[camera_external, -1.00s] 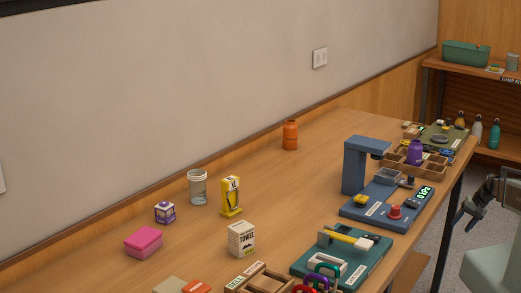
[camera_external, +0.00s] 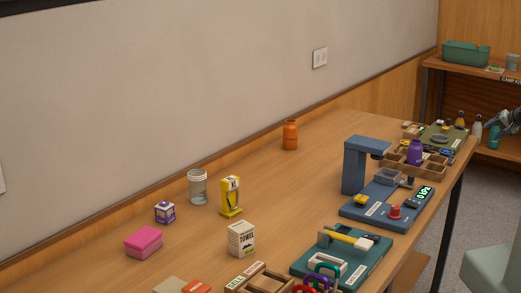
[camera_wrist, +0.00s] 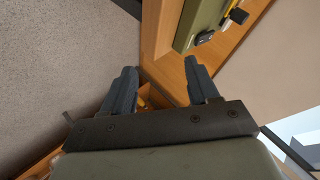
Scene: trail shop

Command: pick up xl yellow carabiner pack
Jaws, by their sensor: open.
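The XL yellow carabiner pack (camera_external: 231,197) stands upright on the wooden table (camera_external: 270,185), with "XL" on its top part and a dark carabiner shape on its front. My gripper (camera_external: 495,130) is at the far right edge of the external view, beyond the table's right end and far from the pack. In the wrist view my gripper (camera_wrist: 158,88) shows two dark fingers spread apart with nothing between them. The pack is not in the wrist view.
A glass jar (camera_external: 198,187) stands just left of the pack, and a white towel box (camera_external: 241,240) in front. A purple-white box (camera_external: 165,212) and pink block (camera_external: 144,242) lie further left. A blue press-like stand (camera_external: 354,170) stands to the right.

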